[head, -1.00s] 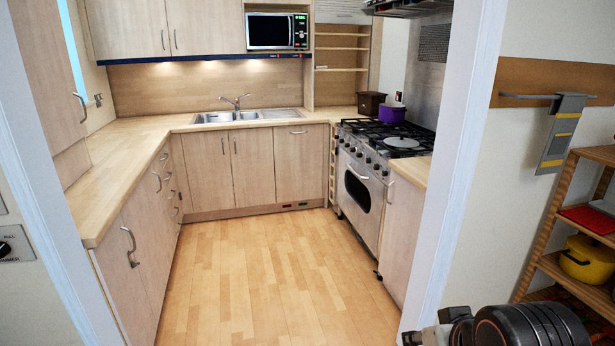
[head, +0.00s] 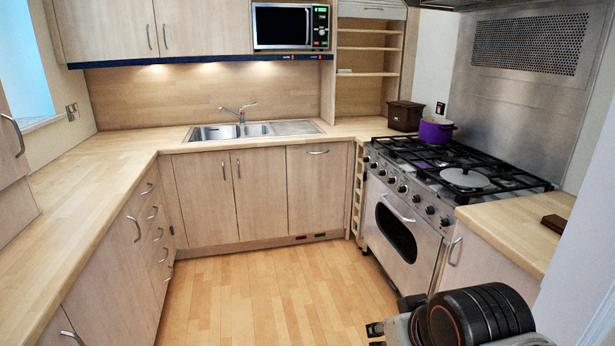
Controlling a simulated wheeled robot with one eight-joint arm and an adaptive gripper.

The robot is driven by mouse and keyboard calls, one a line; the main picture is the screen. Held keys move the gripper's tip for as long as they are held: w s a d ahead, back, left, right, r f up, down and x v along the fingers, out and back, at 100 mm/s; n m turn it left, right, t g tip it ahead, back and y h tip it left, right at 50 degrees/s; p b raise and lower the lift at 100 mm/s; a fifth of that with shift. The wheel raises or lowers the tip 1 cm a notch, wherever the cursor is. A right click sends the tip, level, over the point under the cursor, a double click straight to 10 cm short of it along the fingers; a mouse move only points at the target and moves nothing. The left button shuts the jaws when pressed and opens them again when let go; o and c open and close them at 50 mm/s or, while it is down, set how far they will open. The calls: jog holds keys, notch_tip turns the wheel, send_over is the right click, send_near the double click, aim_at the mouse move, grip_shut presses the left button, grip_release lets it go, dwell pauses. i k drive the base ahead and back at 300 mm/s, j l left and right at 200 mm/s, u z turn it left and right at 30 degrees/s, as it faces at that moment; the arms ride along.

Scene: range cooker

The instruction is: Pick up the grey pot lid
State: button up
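The grey pot lid (head: 465,178) is a round, light grey disc with a small knob. It lies flat on the front right part of the black hob grates of the range cooker (head: 408,222). My gripper (head: 376,329) shows only in part at the bottom of the head view, left of my dark arm link. It is low, in front of the cooker and well apart from the lid. Its fingers are too small and too cut off to tell open from shut.
A purple pot (head: 436,131) stands on the back of the hob, beside a dark brown box (head: 405,116). A wooden counter (head: 520,228) with a small brown block (head: 554,223) adjoins the cooker's near side. The wooden floor (head: 260,295) ahead is clear. A pale wall edge is close on the right.

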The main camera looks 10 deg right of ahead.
aim_at(464, 177)
jog(key=i+z, duration=0.2)
jog(key=i, duration=0.3)
jog(key=i+j+z, duration=0.15)
jog(key=i, duration=0.35)
jog(key=i+j+z, duration=0.2)
jog(key=i, duration=0.3)
jog(key=i+l+z, duration=0.1)
jog(key=z, duration=0.35)
jog(key=i+z, duration=0.35)
jog(key=z, duration=0.15)
jog(key=i+z, duration=0.25)
jog(key=z, duration=0.2)
jog(key=i+j+z, duration=0.2)
jog(key=z, duration=0.25)
jog(key=i+j+z, duration=0.15)
jog(key=z, duration=0.15)
jog(key=i, duration=0.1)
